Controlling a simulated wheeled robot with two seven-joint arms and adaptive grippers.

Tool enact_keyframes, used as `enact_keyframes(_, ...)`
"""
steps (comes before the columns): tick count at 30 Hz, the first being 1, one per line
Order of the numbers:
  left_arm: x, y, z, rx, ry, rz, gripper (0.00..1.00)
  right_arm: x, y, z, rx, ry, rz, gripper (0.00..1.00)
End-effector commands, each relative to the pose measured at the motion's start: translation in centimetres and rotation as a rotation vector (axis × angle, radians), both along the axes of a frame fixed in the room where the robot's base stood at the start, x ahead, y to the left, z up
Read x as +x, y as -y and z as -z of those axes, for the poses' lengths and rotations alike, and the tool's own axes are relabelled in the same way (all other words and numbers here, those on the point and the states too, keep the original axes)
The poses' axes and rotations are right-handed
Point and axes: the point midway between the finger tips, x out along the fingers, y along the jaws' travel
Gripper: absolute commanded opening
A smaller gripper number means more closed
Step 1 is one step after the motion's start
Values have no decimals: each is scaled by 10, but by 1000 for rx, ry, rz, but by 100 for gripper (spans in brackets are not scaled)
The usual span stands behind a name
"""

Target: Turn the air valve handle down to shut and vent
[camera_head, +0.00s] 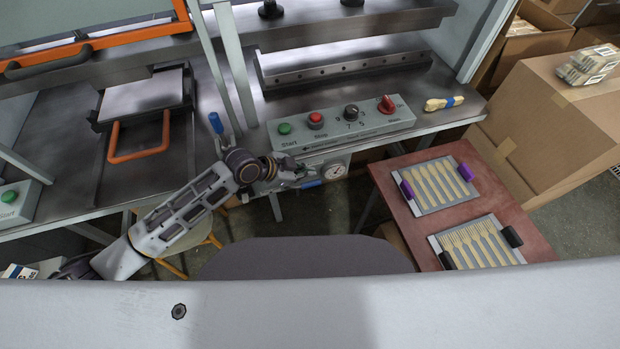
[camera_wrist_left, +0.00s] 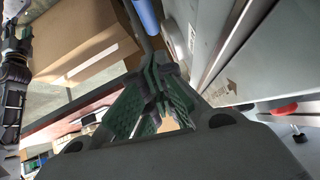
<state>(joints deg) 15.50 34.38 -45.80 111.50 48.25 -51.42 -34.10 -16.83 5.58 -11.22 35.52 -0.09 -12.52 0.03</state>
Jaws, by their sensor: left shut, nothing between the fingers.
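The blue air valve handle (camera_head: 308,184) shows in the head view just below the round gauge (camera_head: 335,170), under the control panel. It lies roughly sideways there; its pivot is hidden by my gripper. My left gripper (camera_head: 297,176) is right beside it, at the handle's left. In the left wrist view its green-padded fingers (camera_wrist_left: 155,92) are together with nothing between them. The blue handle (camera_wrist_left: 147,17) shows just beyond the fingertips there; I cannot tell if they touch. A dark jointed part of my right arm hangs at that view's left edge; its fingers are not clear.
Above the valve is the control panel (camera_head: 345,128) with green and red buttons, a black dial and a red switch. Another blue-gripped lever (camera_head: 216,123) stands left. A reddish table (camera_head: 400,203) with trays of wooden cutlery is at right, cardboard boxes (camera_head: 545,125) behind it.

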Motion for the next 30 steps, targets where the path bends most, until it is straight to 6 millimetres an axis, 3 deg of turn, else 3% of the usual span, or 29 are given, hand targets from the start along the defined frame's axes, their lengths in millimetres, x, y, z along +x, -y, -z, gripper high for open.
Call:
enact_keyframes(10,10,21,23,1,-2,0,0,-1,-2,-1,3,-1,1,40)
enact_keyframes(21,16,18,56,1,-1,0,0,-1,-4,-1,4,-2,1,40)
enact_keyframes(30,17,18,60,0,0,0,0,-2,-4,-1,4,-2,1,40)
